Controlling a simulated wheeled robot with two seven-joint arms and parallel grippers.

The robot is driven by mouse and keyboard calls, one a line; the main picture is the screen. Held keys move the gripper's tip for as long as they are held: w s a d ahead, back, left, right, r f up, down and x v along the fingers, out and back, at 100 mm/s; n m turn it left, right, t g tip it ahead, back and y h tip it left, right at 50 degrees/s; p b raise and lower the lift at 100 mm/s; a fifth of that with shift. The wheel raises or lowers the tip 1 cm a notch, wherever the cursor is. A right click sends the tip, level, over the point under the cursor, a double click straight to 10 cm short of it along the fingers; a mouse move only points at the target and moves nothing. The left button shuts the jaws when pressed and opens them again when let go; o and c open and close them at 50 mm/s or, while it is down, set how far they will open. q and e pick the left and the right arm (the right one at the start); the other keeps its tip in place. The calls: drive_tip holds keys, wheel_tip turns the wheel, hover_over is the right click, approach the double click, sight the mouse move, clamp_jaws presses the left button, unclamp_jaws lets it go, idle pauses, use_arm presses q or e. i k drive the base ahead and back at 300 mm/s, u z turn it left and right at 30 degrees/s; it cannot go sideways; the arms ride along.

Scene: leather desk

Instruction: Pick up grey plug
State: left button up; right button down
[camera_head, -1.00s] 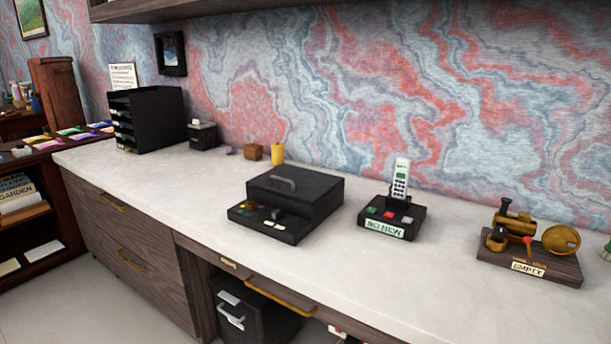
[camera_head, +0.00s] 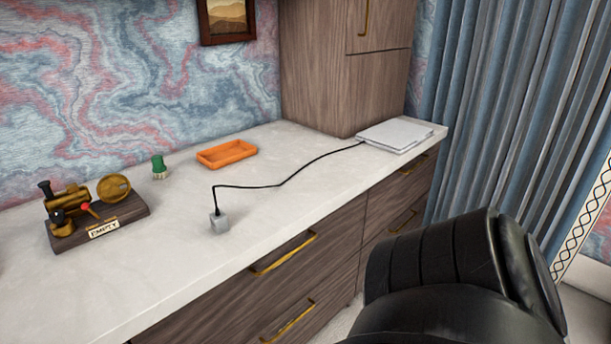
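The grey plug (camera_head: 219,222) is a small grey block standing on the white desktop near its front edge. A thin black cable (camera_head: 285,183) rises from its top and runs back right to a flat white device (camera_head: 395,135) at the desk's right end. Nothing touches the plug. A black link of my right arm fills the lower right, in front of the drawers. Neither of my grippers shows.
An orange tray (camera_head: 227,154) and a green-topped object (camera_head: 159,168) stand behind the plug. A brass machine marked EMPTY (camera_head: 92,212) is at the left. A wooden cabinet (camera_head: 340,80) rises at the back right. The desktop (camera_head: 150,265) around the plug is clear.

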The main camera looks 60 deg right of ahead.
sight(219, 220)
drive_tip(key=z, duration=2.95)
drive_tip(key=i, duration=0.75)
drive_tip(key=u, duration=2)
